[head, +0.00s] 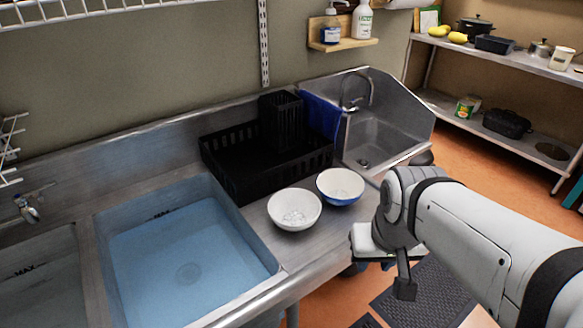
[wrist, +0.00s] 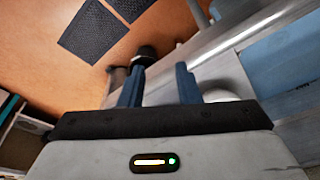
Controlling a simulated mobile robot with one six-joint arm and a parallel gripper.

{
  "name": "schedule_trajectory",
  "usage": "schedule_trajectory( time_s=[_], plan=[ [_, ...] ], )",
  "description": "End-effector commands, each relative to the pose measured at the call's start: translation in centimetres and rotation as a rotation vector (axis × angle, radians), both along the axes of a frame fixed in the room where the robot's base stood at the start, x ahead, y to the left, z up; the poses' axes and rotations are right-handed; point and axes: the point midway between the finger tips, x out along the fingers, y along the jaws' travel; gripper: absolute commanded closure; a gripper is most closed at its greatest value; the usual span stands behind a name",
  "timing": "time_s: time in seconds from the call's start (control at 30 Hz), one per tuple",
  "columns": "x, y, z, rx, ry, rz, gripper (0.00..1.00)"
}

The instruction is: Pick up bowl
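Two bowls stand upright, side by side, on the steel counter (head: 262,220). The white bowl (head: 294,209) is on the left; the other bowl (head: 341,186), white inside and blue outside, is to its right and slightly farther back. Both look empty apart from a faint pattern inside. My gripper (wrist: 160,82) is open and empty, its two blue fingers apart in the wrist view. In the head view my gripper is at the counter's right front edge, right of both bowls and apart from them. A pale rounded shape, perhaps a bowl, is partly hidden behind one finger in the wrist view.
A black dish rack (head: 225,165) stands behind the bowls. A water-filled sink (head: 185,255) lies to the left, a small hand basin (head: 375,140) behind right. A shelf unit (head: 500,55) stands at the far right. Dark mats (head: 430,295) lie on the orange floor.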

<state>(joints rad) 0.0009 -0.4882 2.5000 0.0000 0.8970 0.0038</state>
Motion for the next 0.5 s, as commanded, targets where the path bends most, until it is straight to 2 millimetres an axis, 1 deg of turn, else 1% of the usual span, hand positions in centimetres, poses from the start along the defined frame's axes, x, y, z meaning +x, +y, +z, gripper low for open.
schedule_trajectory(
  time_s=[0.07, 0.13, 0.17, 0.27, 0.3, 0.4, 0.5],
  plan=[
    [0.8, 0.4, 0.3, 0.019, 0.005, -0.026, 0.70],
    [2.3, 0.1, 0.6, 0.051, 0.009, -0.068, 0.70],
    [3.1, 0.3, 0.7, 0.070, 0.013, -0.098, 0.70],
    [6.3, 1.7, 0.9, 0.143, 0.027, -0.229, 0.70],
    [7.6, 2.4, 0.8, 0.174, 0.035, -0.290, 0.70],
    [10.8, 4.1, 0.3, 0.244, 0.055, -0.437, 0.70],
    [13.5, 5.6, -0.5, 0.299, 0.074, -0.568, 0.70]
  ],
)
